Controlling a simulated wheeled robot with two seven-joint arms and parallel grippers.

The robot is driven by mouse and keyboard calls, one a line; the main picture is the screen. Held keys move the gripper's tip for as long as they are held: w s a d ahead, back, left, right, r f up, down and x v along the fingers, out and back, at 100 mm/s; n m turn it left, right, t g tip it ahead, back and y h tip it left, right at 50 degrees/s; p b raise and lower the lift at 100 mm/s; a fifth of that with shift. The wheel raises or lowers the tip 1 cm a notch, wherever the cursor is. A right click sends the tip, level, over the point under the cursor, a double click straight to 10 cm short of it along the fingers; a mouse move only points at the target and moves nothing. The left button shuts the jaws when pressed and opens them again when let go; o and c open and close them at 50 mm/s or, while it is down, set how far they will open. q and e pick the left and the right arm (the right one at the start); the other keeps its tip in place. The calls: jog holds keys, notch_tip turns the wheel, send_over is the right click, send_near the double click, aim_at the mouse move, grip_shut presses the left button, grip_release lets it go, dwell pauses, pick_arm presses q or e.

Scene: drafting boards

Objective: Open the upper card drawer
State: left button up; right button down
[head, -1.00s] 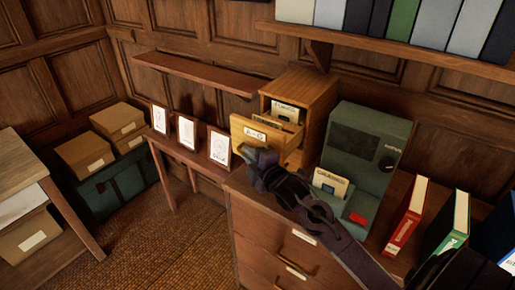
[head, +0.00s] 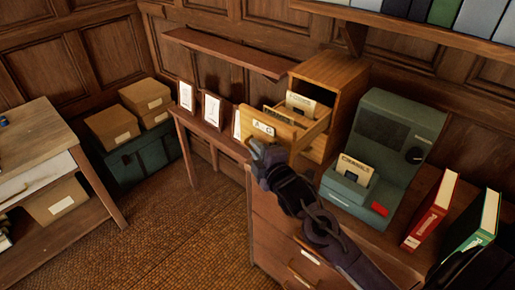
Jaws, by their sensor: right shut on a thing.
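The wooden card cabinet (head: 345,82) stands at the back left of the dresser top. Its upper card drawer (head: 284,128), labelled "A-G", is pulled well out, with cards (head: 302,104) showing inside. My right gripper (head: 256,151) is at the lower part of the drawer front and shut on its handle, which the fingers hide. My right arm reaches in from the lower right and covers part of the cabinet below the drawer. My left gripper is not in view.
A green machine (head: 398,135) with a card slot stands right of the cabinet. A red binder (head: 432,210) and a green binder (head: 475,226) stand further right. A small table with framed cards (head: 211,109) is at the left. Floor (head: 180,235) is clear in front.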

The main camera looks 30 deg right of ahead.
jog(key=shift+f, duration=0.1)
jog(key=c, duration=1.5)
grip_release()
jog(key=shift+s, duration=0.15)
jog(key=shift+s, duration=0.3)
jog(key=s+b, duration=0.1)
jog(key=s, duration=0.3)
jog(key=s+b, duration=0.1)
jog(key=s, duration=0.2)
jog(key=shift+r+b, duration=0.35)
